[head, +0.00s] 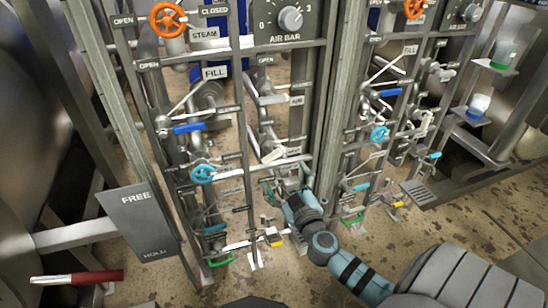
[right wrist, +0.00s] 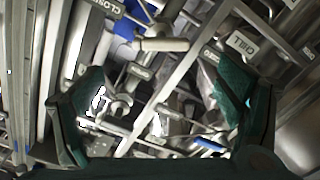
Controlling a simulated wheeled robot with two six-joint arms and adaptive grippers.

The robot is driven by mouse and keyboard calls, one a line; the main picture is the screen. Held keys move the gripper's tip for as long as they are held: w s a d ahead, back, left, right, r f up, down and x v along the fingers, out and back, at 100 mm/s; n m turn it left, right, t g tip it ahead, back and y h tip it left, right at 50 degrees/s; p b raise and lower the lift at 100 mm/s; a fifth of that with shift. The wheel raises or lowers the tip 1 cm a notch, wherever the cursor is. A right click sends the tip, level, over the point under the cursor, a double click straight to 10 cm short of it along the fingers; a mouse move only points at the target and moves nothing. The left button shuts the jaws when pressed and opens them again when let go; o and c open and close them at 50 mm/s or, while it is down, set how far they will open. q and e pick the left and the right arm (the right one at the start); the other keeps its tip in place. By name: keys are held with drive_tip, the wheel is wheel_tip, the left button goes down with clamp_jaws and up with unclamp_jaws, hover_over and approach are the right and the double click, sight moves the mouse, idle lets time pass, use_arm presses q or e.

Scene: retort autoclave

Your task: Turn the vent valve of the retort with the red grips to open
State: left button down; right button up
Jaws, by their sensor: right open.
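A red grip (head: 78,277) on a lever shows at the lower left, beside the left valve panel (head: 240,150). I cannot read a vent label on that panel, so I cannot tell which valve is the vent valve. My right gripper (head: 280,186) is at the lower right of this panel, just below a pale lever (head: 273,156) near an OPEN label. In the right wrist view the gripper (right wrist: 162,92) is open, its two green fingers wide apart, with pipes and a bright slanting bar (right wrist: 155,118) beyond them. No grasp shows. My left gripper is not in view.
A grey FREE/HOLD plate (head: 139,222) stands left. A similar panel stands right, beyond a metal post (head: 329,100).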

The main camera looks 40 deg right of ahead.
sight(275, 158)
drive_tip(key=x, duration=1)
drive_tip(key=c, duration=1.2)
